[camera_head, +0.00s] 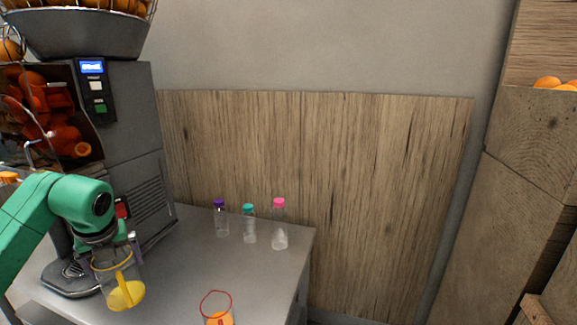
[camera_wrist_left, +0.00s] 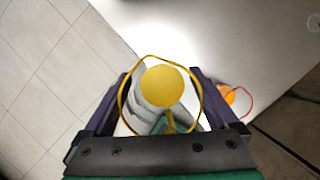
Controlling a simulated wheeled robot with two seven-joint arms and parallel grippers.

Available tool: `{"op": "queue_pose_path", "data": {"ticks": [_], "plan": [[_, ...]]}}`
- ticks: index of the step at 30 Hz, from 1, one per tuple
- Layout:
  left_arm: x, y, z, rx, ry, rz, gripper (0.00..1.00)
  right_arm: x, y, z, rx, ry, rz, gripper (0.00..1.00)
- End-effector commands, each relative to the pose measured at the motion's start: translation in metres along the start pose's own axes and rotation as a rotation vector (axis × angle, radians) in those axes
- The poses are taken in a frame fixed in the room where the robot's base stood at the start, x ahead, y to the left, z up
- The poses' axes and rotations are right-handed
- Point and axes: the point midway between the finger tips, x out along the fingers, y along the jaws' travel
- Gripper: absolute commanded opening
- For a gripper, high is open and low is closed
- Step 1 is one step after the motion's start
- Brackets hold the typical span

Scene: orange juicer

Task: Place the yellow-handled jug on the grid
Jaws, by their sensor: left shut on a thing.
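The yellow-handled jug (camera_head: 126,294) is clear, with a yellow bottom and handle, and shows at the lower left of the head view. My left gripper (camera_head: 110,247) is shut on it near its upper part. In the left wrist view the jug (camera_wrist_left: 163,87) lies between the two purple fingers, with its yellow rim around the bottom. The grid (camera_head: 72,271) is on the juicer's dark base, just left of and behind the jug. The jug is beside the grid in the picture; I cannot tell its exact height. My right gripper is not in view.
The juicer (camera_head: 135,120) stands at left behind my left arm. A red-rimmed jug (camera_head: 217,308) with orange at its bottom is at the front. Three capped bottles (camera_head: 249,225) stand at the table's back right. The grey table (camera_head: 185,265) is clear between them.

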Motion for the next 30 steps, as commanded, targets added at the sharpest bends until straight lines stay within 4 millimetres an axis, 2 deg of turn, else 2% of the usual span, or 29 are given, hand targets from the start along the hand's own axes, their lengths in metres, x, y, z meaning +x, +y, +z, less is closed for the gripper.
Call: {"op": "queue_pose_path", "data": {"ticks": [8,14,23,30], "plan": [[0.008,-0.021,-0.026,0.444,0.002,-0.183,0.33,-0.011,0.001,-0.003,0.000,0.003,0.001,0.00],[0.015,-0.039,-0.052,0.855,0.004,-0.358,0.33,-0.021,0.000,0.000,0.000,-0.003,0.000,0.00],[0.024,-0.069,-0.115,1.745,0.002,-0.733,0.33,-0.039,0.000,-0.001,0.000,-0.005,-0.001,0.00],[0.024,-0.083,-0.182,2.567,0.003,-1.070,0.33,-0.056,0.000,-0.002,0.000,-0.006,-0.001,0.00]]}}
